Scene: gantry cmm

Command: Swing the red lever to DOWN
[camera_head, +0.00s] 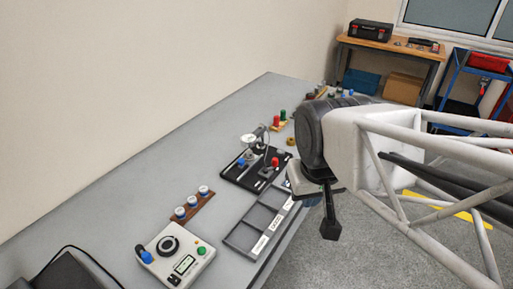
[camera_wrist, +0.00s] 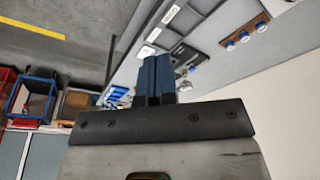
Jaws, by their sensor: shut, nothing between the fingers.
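A small red knob (camera_head: 275,162), which looks like the red lever's grip, stands on a black board (camera_head: 238,180) in the middle of the grey bench. A blue knob (camera_head: 241,163) stands on the same board. The red knob looks raised; its exact angle and any DOWN marking are too small to read. My gripper (camera_head: 330,230) points downward, off the bench's right edge, over the floor and apart from the lever. In the wrist view my gripper's two fingers (camera_wrist: 157,60) are together with nothing between them. I cannot make out the red lever in that view.
A grey compartment tray (camera_head: 246,241) lies at the bench's front edge. A white control box (camera_head: 160,235) with a dial and a brown rack (camera_head: 186,216) of blue-and-white pieces are nearer. Red and green posts (camera_head: 280,118) stand farther back.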

